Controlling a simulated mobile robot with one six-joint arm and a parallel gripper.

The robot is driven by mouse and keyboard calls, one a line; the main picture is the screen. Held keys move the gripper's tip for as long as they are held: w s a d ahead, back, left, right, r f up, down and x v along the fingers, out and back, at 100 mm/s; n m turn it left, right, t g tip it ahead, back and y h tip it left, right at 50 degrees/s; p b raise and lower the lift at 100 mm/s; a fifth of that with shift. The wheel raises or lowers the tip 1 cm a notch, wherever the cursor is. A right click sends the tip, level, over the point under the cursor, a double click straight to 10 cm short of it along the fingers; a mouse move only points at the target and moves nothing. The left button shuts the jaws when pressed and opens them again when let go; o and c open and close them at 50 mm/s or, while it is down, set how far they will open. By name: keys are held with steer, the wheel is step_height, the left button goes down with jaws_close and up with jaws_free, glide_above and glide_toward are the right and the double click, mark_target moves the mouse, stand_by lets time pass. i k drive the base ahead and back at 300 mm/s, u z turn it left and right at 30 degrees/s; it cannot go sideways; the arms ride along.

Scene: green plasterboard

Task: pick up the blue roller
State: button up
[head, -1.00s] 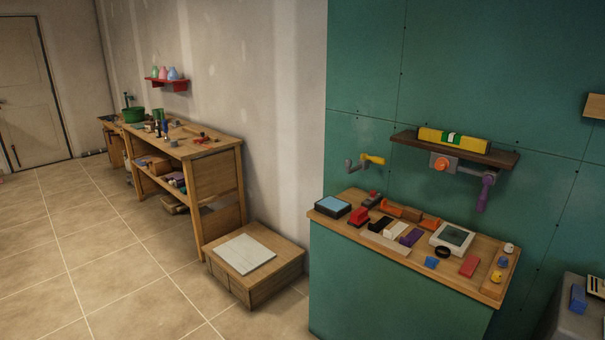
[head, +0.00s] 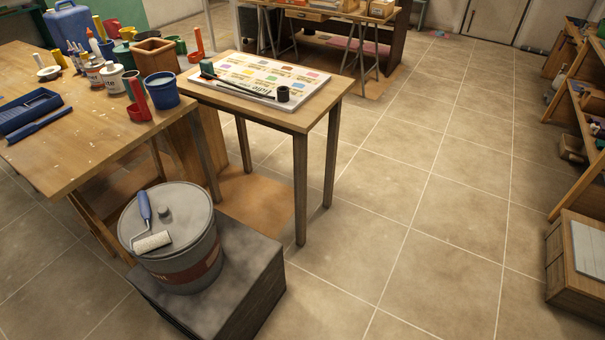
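A paint roller with a blue handle (head: 145,207) and a white roller sleeve (head: 151,243) lies on the lid of a grey drum (head: 185,220) in the head view. The handle points to the back and the sleeve lies near the front edge of the lid. A small grey knob or cap (head: 163,212) is on the lid beside the handle. My gripper is not in view.
The drum stands on a dark grey block (head: 255,290). Behind it are a wooden workbench (head: 95,150) with tubs, bottles and a blue paint tray (head: 30,108), and a small table (head: 310,112) with a colour chart. Tiled floor to the right is open.

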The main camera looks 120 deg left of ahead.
mark_target(164, 238)
steer(key=u, duration=0.7)
steer(key=k, duration=0.15)
steer(key=z, duration=2.5)
steer(key=k, duration=0.15)
steer(key=z, duration=1.95)
steer(key=k, duration=0.25)
steer(key=z, duration=1.5)
steer(key=k, duration=0.25)
